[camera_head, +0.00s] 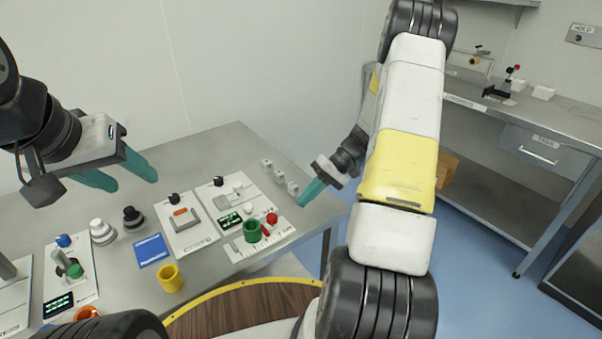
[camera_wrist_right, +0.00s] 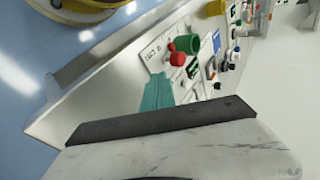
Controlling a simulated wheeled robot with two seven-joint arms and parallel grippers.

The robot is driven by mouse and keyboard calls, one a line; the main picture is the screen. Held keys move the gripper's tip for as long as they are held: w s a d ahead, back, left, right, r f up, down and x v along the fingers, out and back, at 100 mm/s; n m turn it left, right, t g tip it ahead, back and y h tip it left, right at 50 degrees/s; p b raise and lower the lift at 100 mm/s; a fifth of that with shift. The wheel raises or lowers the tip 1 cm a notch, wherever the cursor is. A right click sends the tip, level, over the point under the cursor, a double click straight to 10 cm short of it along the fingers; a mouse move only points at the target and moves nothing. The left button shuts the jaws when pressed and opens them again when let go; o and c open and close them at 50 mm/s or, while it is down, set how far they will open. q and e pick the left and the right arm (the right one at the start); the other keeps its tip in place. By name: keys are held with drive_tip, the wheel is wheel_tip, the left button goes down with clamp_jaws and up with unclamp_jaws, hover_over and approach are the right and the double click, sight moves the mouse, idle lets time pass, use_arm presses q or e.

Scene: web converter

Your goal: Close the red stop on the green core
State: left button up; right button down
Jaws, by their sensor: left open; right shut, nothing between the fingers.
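The green core (camera_head: 253,231) is an upright green hollow cylinder at the right end of the white panel on the table. The red stop (camera_head: 272,219) has a round red knob just right of the core, with a red piece between them. In the right wrist view the green core (camera_wrist_right: 190,44) stands behind the red knob (camera_wrist_right: 177,59); whether they touch is unclear. My right gripper (camera_head: 301,203) is shut and empty, a little right of the knob; its teal fingers (camera_wrist_right: 156,80) point towards it. My left gripper (camera_head: 131,182) is open and empty above the table's left side.
A yellow cup (camera_head: 171,278) and a blue card (camera_head: 151,250) lie left of the core. Several small metal blocks (camera_head: 279,176) stand behind it. The table's right edge is close to my right gripper.

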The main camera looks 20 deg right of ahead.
sight(271, 218)
drive_tip(key=a, duration=0.1)
drive_tip(key=a+f, duration=0.1)
drive_tip(key=a, duration=0.3)
drive_tip(key=shift+s+f, duration=0.2)
drive_tip(key=shift+f, duration=0.15)
drive_tip(key=shift+a, duration=0.45)
drive_tip(key=a, duration=0.1)
drive_tip(key=s+a, duration=0.1)
drive_tip(key=a, duration=0.1)
drive_tip(key=shift+s+a, duration=0.15)
drive_tip(key=shift+a, duration=0.05)
drive_tip(key=shift+d, duration=0.1)
